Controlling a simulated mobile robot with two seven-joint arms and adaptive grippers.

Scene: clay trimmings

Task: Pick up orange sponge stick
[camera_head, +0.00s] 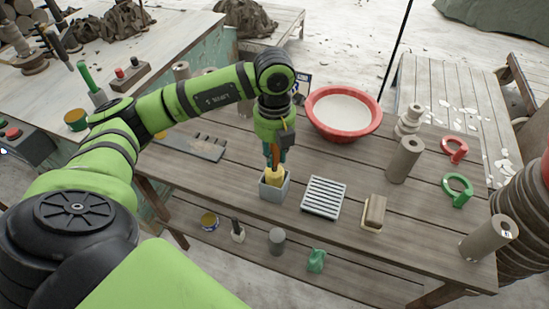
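A small grey square pot (275,193) stands near the front edge of the wooden table. A yellow-orange sponge piece (274,176) shows at its mouth, with a thin orange stick part (267,152) above it, close to my fingers. My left gripper (275,160) points straight down over the pot, with its fingertips at the sponge stick. The fingers look close together around the stick, but I cannot tell whether they grip it. The lower part of the sponge stick is hidden in the pot. My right gripper is out of view.
A red-rimmed bowl (343,114) stands behind to the right. A ribbed grey tray (323,199), a sponge-like block (374,212) and a clay cylinder (405,159) are right of the pot. A flat notched tool (197,146) lies left. A lower shelf holds small items, including a green one (316,261).

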